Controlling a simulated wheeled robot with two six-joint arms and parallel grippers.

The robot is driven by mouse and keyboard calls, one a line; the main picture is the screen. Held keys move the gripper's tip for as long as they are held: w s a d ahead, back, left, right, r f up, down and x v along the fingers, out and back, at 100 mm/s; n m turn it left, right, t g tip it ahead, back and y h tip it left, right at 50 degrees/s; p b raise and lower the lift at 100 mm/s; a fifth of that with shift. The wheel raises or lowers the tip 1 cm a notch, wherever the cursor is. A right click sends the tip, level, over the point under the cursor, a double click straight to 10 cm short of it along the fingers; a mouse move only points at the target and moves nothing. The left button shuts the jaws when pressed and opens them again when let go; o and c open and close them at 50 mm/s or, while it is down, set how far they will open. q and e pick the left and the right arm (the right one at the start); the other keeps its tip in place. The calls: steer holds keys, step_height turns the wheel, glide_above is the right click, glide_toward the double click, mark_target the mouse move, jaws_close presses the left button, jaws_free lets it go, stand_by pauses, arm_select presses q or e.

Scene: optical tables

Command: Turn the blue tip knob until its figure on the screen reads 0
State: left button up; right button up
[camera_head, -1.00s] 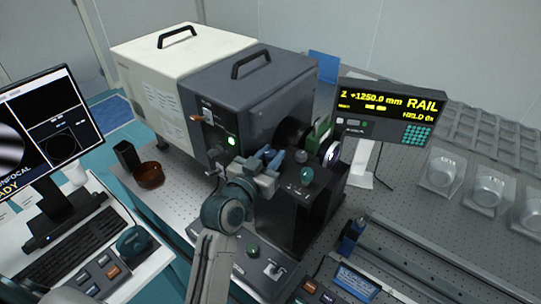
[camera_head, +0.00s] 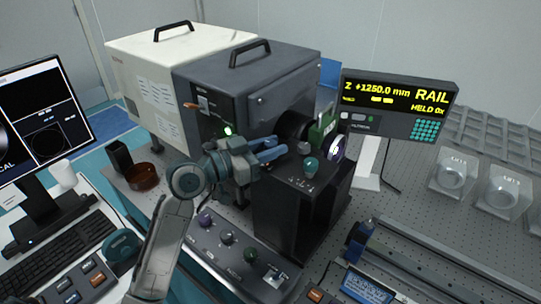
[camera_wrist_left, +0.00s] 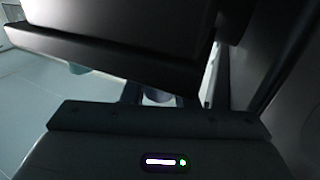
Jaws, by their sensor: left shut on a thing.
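My left gripper (camera_head: 276,150) reaches in beside the green optic mount (camera_head: 322,131) in front of the dark grey instrument housing. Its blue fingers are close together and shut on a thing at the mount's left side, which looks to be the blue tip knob. The knob itself is hidden by the fingers, and its turn cannot be seen. In the left wrist view dark surfaces fill most of the picture. The screen (camera_head: 45,118) stands at the far left, cut off by the picture's edge, with dark panels; no tip figure is readable. My right gripper is out of view.
A dark box (camera_head: 300,212) with a teal knob (camera_head: 311,166) stands below the mount. A front panel (camera_head: 240,262) carries several coloured knobs. The rail display (camera_head: 396,104) stands behind right. A brown bowl (camera_head: 142,177) sits left of my arm.

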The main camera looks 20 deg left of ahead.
arm_select(q)
steer(key=shift+h, duration=0.3)
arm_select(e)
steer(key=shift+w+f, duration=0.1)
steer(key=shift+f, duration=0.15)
arm_select(q)
steer(key=o, duration=1)
steer(key=shift+c, duration=0.2)
steer(key=shift+s+a+f+b, duration=0.15)
steer(key=shift+s+a+b, duration=0.3)
steer(key=shift+s+a, duration=0.1)
steer(key=b+v, duration=0.3)
steer(key=v, duration=0.6)
steer(key=shift+r, duration=0.25)
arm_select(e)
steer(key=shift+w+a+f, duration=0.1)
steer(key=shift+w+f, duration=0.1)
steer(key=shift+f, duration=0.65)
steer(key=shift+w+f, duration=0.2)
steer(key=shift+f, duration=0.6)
